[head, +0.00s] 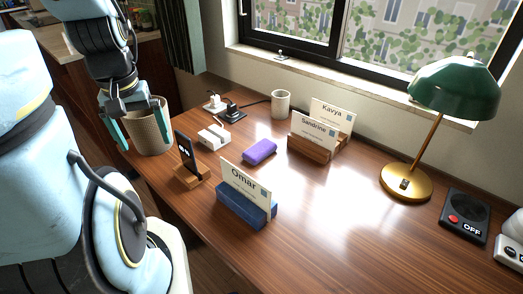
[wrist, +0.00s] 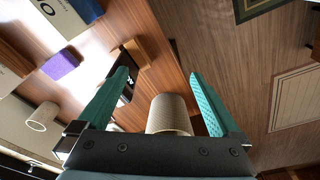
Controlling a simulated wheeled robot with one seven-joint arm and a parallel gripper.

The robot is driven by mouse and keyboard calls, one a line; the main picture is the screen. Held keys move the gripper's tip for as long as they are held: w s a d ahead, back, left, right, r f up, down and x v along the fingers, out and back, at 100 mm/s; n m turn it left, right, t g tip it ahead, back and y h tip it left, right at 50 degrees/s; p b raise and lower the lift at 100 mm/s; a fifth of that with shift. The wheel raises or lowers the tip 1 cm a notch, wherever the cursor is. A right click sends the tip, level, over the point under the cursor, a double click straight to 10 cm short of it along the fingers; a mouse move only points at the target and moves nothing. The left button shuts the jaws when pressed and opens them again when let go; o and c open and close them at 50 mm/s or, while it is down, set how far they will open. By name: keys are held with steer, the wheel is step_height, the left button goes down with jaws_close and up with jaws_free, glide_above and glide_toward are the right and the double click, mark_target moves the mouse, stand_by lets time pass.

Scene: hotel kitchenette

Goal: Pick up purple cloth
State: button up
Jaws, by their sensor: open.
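The purple cloth (head: 260,151) lies folded on the wooden desk, between the blue card holder and the white cup. It also shows in the wrist view (wrist: 61,66), at the upper left, outside the fingers. My gripper (head: 132,134) is at the left of the head view, beside the woven bin and left of the cloth. In the wrist view my gripper (wrist: 160,85) has its teal fingers wide apart with nothing held between them. The cloth is clear of the gripper and nothing covers it.
A phone on a wooden stand (head: 188,158), a white block (head: 213,137) and a blue card holder (head: 246,207) stand around the cloth. Behind are a wooden card holder (head: 313,150) and a white cup (head: 280,104). A woven bin (head: 150,128) is by my gripper. A green lamp (head: 452,90) stands right.

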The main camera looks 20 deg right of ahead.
steer(key=m+g+p, duration=0.2)
steer(key=m+p, duration=0.2)
steer(key=m, duration=0.7)
glide_above(260, 148)
steer(key=f, duration=1.1)
steer(key=shift+a+f, duration=0.15)
steer(key=shift+a, duration=0.15)
steer(key=shift+w+d+f+p, duration=0.15)
steer(key=shift+f+p, duration=0.6)
steer(key=shift+f, duration=0.85)
steer(key=shift+s+d+f+p, duration=0.15)
steer(key=shift+f+p, duration=0.55)
steer(key=shift+f, duration=0.85)
steer(key=shift+w, duration=0.1)
steer(key=c, duration=1.5)
steer(key=shift+r, duration=0.1)
